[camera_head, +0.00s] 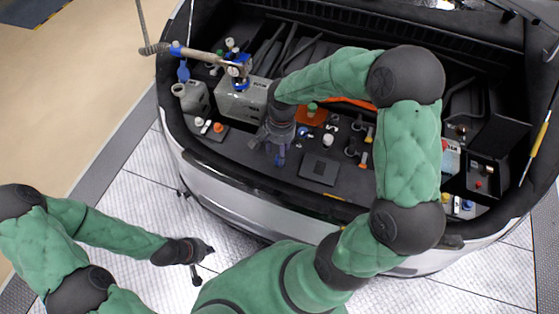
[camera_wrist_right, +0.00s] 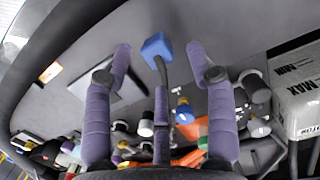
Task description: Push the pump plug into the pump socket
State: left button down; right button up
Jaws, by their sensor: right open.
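A blue block-shaped plug (camera_wrist_right: 157,46) with a dark cable shows in the right wrist view, between and beyond my finger tips. It looks like the pump plug. My right gripper (camera_wrist_right: 162,75) is open, its purple fingers spread on both sides of the plug without visibly touching it. In the head view my right gripper (camera_head: 277,153) points down over the dark trunk floor, in front of the grey tank (camera_head: 238,104). I cannot tell which part is the pump socket. My left gripper (camera_head: 203,264) is open and empty, low over the floor outside the car.
A hose with a blue fitting (camera_head: 238,72) crosses above the tank. A grey jug (camera_head: 193,97) stands at left. A dark square plate (camera_head: 319,169), orange tray and several small caps lie right of my right gripper. The trunk's curved rim (camera_head: 215,165) bounds the front.

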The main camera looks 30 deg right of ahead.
jog(key=shift+s+a+f+b, duration=0.1)
jog(key=shift+f+b, duration=0.15)
jog(key=shift+f, duration=0.65)
jog(key=shift+s+d+f+b, duration=0.1)
jog(key=shift+f+b, duration=0.1)
jog(key=shift+f, duration=0.65)
jog(key=shift+s+a+f+b, duration=0.1)
jog(key=shift+f+b, duration=0.15)
jog(key=shift+f, duration=0.65)
jog(key=c, duration=0.9)
